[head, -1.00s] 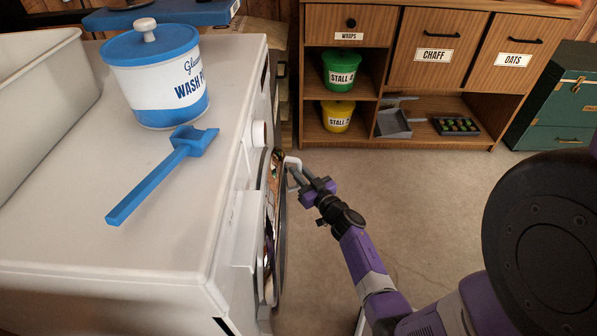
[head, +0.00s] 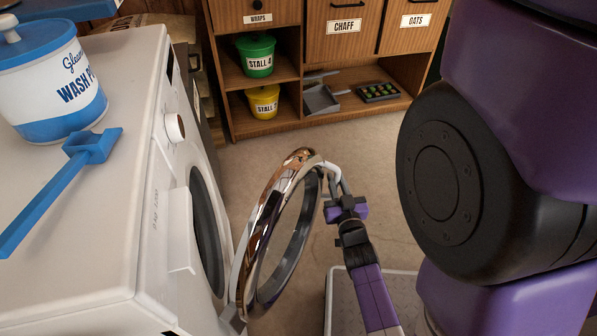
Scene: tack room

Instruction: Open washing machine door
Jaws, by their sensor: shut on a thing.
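The white washing machine (head: 160,215) stands at the left, its front facing right. Its round door (head: 262,235), with a chrome ring, is swung away from the front, so the dark drum opening (head: 207,232) shows. My gripper (head: 333,182) is at the door's far upper edge, shut on the white door handle (head: 330,167). The fingertips are small in the view and partly overlap the handle. My arm reaches up to it from the lower right.
A blue scoop (head: 65,180) and a wash powder tub (head: 50,85) stand on the machine's top. A wooden cabinet (head: 290,115) with green and yellow buckets stands at the back. A pale tray-like thing (head: 400,285) lies on the floor, lower right. Floor between the door and cabinet is clear.

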